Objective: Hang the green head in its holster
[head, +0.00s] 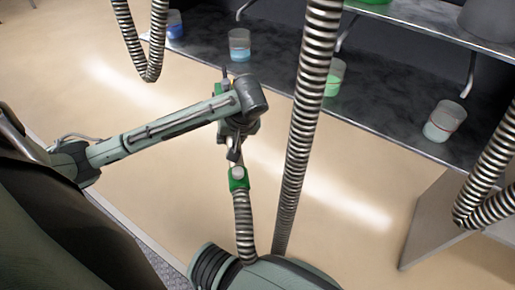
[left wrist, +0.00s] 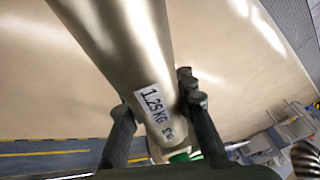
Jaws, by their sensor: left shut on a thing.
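My left gripper (head: 236,150) reaches in from the left and points down above the floor, in front of the shelf. It is shut on the green head, whose green collar (head: 238,184) shows just below the fingers with a ribbed metal hose hanging under it. In the left wrist view the two dark fingers (left wrist: 158,118) stand on either side of the head's shiny metal tube (left wrist: 120,45), which bears a label reading 1.25KG. A bit of green (left wrist: 180,157) shows beyond the fingers. I cannot make out the holster. My right gripper is not in view.
A dark metal shelf (head: 290,68) runs along the back with several clear cups of coloured liquid, such as a blue one (head: 239,45) and a green one (head: 334,78). A ribbed hose (head: 305,110) hangs close right of my left gripper. Open floor (head: 150,195) lies to the left.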

